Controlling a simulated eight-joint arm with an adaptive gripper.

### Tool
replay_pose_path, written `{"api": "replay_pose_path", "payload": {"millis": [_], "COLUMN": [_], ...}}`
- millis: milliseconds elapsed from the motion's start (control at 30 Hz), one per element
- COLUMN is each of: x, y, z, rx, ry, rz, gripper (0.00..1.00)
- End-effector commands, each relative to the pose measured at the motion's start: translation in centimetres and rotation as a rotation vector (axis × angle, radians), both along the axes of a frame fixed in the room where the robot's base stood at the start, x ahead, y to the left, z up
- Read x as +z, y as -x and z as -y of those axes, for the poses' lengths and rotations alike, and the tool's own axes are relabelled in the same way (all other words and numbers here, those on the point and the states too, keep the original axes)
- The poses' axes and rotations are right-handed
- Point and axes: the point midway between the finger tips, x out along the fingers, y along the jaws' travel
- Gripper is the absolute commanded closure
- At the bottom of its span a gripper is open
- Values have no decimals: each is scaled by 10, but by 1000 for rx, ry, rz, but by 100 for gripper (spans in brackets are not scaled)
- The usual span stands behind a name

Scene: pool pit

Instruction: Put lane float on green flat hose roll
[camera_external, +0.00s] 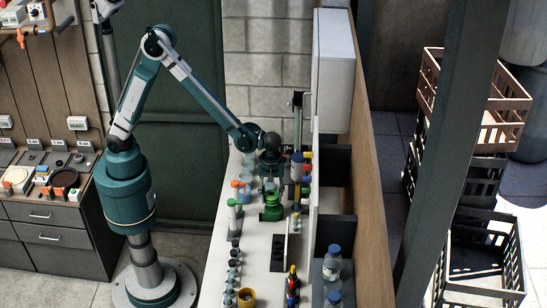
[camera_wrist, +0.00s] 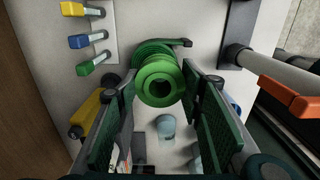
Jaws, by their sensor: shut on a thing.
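A green ring-shaped float with a round hole, which I take for the lane float (camera_wrist: 160,78), sits between my fingertips in the wrist view. My gripper (camera_wrist: 161,84) is shut on it. Behind the float is the green flat hose roll (camera_wrist: 152,47), coiled, with a hose end sticking out to the right. The float covers part of the roll. In the external view my gripper (camera_external: 270,182) points down over the green hose roll (camera_external: 271,214) on the narrow counter. I cannot tell whether the float and roll touch.
Blue, yellow and green handled valves (camera_wrist: 85,41) are at the upper left in the wrist view. A grey pipe with an orange handle (camera_wrist: 290,98) is at the right. Bottles and small fittings crowd the counter (camera_external: 221,262) around the roll.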

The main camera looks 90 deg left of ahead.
Motion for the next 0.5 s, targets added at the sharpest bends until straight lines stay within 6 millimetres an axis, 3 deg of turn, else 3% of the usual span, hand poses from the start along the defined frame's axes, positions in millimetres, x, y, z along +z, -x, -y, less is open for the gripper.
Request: {"api": "replay_pose_path", "payload": {"millis": [300,500], "x": [-29,-32], "y": [0,0], "z": [0,0], "rx": [0,0], "ry": [0,0], "rz": [0,0], "gripper": [74,74]}}
